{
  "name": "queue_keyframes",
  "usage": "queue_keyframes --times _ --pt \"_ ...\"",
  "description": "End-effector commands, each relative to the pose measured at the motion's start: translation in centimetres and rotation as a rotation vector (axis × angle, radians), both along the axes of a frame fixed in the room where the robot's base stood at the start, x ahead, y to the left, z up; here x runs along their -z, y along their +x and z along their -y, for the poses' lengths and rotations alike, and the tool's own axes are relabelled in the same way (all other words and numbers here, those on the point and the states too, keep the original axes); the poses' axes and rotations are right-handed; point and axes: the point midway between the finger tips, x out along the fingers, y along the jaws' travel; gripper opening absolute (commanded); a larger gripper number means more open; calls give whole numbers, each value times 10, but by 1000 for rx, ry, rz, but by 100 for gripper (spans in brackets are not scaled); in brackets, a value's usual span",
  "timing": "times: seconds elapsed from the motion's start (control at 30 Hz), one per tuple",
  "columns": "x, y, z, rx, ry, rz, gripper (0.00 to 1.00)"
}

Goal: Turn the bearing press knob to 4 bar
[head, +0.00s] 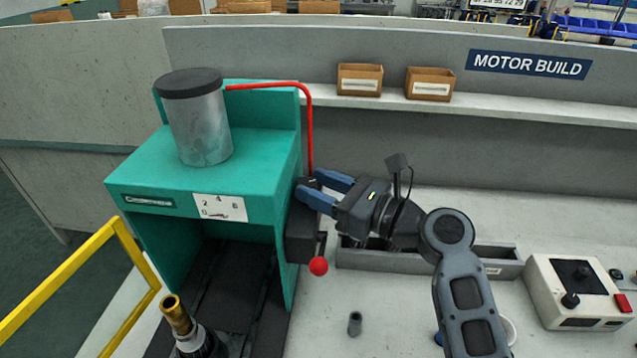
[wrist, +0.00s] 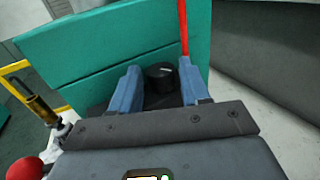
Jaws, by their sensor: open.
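The bearing press (head: 130,188) is a green machine with a grey cylinder (head: 200,130) on top. A white scale plate (head: 219,208) on its front has small numbers; 2 and 4 are readable, but its reading is too small to tell. In the wrist view, the black round knob (wrist: 160,77) with a light mark on its top sits beside the green side wall. My gripper (head: 308,181) is at the press's right side, and its open blue fingers stand on either side of the knob in the wrist view (wrist: 160,70). Whether they touch it cannot be told. The knob is hidden in the head view.
A red pipe (head: 310,120) runs down just behind my gripper. A red-ball lever (head: 318,266) is below it. A grey tray (head: 430,262) and a white control box (head: 575,290) are to the right. A yellow rail (head: 75,270) is at left.

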Motion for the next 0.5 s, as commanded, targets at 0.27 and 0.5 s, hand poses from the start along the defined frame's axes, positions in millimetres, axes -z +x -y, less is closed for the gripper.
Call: queue_keyframes --times 0.27,0.5 --pt "0 2 -3 1 0 1 46" --pt "0 2 -3 1 0 1 28"
